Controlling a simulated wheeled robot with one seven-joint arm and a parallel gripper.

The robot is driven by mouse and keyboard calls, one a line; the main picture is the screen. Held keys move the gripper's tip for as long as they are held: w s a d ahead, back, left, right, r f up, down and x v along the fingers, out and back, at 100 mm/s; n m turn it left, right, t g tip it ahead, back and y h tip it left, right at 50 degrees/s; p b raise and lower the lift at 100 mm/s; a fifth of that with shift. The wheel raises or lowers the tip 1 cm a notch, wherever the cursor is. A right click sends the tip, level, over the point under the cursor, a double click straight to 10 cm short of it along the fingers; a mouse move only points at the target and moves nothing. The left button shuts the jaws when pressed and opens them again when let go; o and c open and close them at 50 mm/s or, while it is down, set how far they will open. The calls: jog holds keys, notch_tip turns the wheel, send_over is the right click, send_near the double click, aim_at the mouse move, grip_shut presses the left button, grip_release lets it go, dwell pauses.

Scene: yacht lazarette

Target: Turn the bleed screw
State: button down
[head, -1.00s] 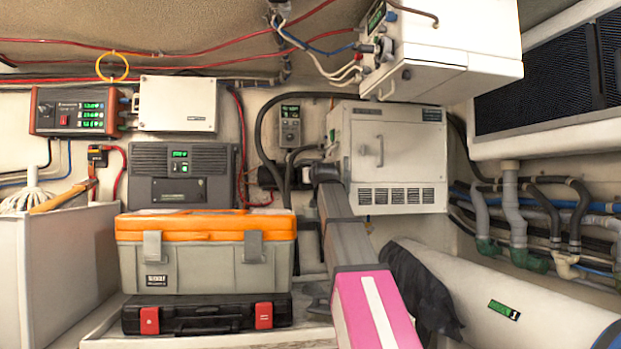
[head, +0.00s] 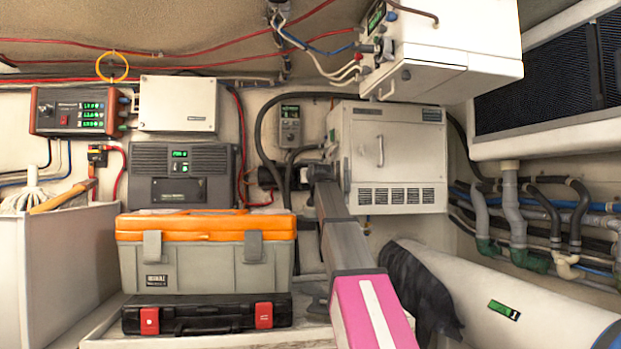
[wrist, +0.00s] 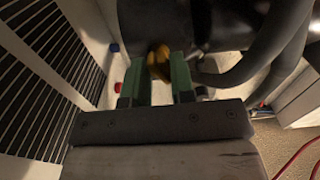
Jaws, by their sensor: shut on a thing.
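The bleed screw (wrist: 158,63) shows in the wrist view as a small brass-yellow piece in front of a dark rounded body. My gripper (wrist: 160,76) has its two green fingers on either side of it and is shut on it. The fingers hide part of the screw, and its turn angle cannot be read. In the head view my arm reaches to the left side of the white cabinet (head: 392,160). There my own wrist covers the screw and the fingertips.
Dark hoses (wrist: 262,50) curve close to the right of my gripper in the wrist view. A slatted panel (wrist: 50,60) is on the left. In the head view an orange-lidded toolbox (head: 205,265) stands left of my arm, and a white cylinder (head: 470,290) lies to the right.

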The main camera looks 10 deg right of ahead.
jog(key=shift+m, duration=0.3)
jog(key=m, duration=0.4)
jog(key=c, duration=1.8)
grip_release()
jog(key=shift+m, duration=1.5)
jog(key=o, duration=0.8)
jog(key=s, duration=1)
jog(key=shift+s, duration=0.4)
